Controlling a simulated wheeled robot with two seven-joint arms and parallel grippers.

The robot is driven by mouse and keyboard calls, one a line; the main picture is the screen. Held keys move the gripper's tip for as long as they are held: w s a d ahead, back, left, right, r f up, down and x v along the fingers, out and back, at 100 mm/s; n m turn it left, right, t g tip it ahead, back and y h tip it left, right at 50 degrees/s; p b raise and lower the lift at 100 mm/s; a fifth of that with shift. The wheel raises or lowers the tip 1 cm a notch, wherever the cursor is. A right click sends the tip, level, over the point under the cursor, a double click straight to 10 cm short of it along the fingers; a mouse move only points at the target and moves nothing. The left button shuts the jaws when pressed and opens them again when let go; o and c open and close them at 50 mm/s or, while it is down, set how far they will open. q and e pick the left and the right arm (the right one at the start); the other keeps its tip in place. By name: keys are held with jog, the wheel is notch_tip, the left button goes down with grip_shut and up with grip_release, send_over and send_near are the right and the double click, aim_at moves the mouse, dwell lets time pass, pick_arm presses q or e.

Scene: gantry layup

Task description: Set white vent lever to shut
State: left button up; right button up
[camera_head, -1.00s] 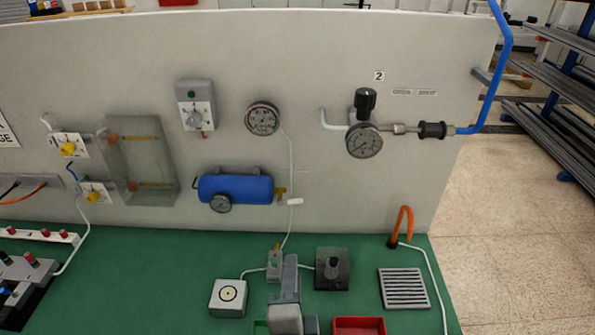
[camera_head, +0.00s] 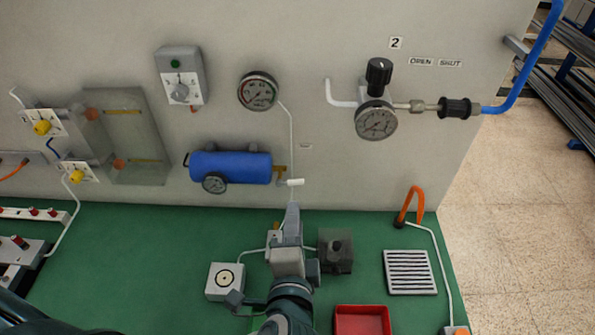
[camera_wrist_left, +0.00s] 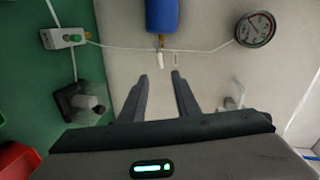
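The white vent lever (camera_head: 295,182) is a small white bar at the brass fitting beside the blue tank (camera_head: 235,167). It lies about horizontal, across the thin white line running down the panel. In the left wrist view the lever (camera_wrist_left: 160,60) shows just past the fingertips and between them. My left gripper (camera_head: 293,207) points at the panel, just below the lever in the head view. In the wrist view its two fingers (camera_wrist_left: 159,75) are apart with nothing between them. A small label (camera_head: 305,146) is above the lever, too small to read. My right gripper is not visible.
A round gauge (camera_head: 258,91) is above the lever. A dark block (camera_head: 335,251), white block (camera_head: 225,281), grille (camera_head: 409,272) and red tray (camera_head: 362,320) are on the green bench.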

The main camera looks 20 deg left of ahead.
aim_at(290, 182)
pick_arm(q)
jog(key=shift+p+x, duration=2.85)
jog(key=shift+x, duration=6)
grip_shut()
